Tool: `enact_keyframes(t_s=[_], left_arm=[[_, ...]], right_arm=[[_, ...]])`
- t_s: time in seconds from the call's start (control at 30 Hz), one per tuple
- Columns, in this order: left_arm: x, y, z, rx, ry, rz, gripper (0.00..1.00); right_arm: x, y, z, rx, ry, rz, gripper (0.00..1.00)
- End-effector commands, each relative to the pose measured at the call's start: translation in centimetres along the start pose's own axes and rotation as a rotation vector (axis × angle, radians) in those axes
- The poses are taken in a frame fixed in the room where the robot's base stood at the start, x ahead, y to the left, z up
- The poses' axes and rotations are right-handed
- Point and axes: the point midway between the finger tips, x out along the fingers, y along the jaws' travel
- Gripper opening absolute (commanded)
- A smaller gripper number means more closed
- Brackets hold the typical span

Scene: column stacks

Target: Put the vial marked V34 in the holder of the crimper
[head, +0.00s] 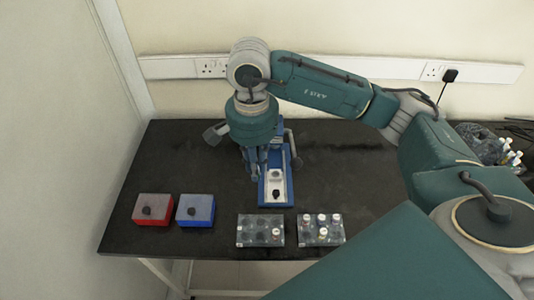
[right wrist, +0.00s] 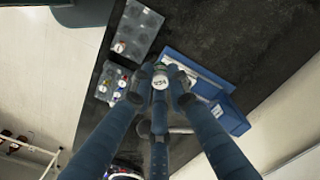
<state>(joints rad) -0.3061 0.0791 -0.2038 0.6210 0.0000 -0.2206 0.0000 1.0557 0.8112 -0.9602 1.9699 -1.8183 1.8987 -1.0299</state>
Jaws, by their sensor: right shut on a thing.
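My right gripper (head: 256,168) hangs down from above, just left of the blue crimper (head: 262,196). In the right wrist view its blue fingers (right wrist: 160,84) are closed around a vial (right wrist: 160,82). The vial's white cap faces the camera; its small mark seems to read V34. The vial is hidden in the head view. My left gripper is not in view.
Two grey racks stand in front: the left one (head: 246,240) has a white-capped vial, the right one (head: 310,240) several vials. A red box (head: 153,218) and a blue box (head: 195,219) stand at left.

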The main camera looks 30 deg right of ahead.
Motion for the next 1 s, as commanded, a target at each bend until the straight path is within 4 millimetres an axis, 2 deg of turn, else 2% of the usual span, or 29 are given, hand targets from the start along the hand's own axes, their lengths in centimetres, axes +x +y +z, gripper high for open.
enact_keyframes(t_s=[0.03, 0.13, 0.3, 0.4, 0.5, 0.6, 0.7, 1.0], left_arm=[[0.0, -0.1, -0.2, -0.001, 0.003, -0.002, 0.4], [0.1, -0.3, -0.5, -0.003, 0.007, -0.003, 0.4], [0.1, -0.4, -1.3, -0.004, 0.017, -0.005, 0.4], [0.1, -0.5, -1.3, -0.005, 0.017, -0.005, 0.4], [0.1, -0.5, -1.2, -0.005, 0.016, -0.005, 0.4], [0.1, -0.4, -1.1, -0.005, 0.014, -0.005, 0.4], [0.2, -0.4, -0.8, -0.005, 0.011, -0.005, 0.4], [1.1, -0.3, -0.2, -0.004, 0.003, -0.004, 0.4]], right_arm=[[0.8, -0.6, -1.2, 0.178, -0.003, 0.005, 0.02], [2.3, -1.6, -3.6, 0.543, -0.002, 0.005, 0.02], [5.2, -2.2, -7.8, 1.141, 0.001, 0.005, 0.02], [6.8, -2.1, -9.9, 1.434, 0.002, 0.004, 0.02], [8.0, -1.8, -11.5, 1.656, 0.003, 0.003, 0.02], [8.8, -1.5, -12.5, 1.802, 0.002, -0.001, 0.02], [9.3, -1.3, -13.0, 1.876, 0.002, 0.0, 0.02], [10.7, -1.4, -13.1, 1.895, 0.0, -0.002, 0.02]])
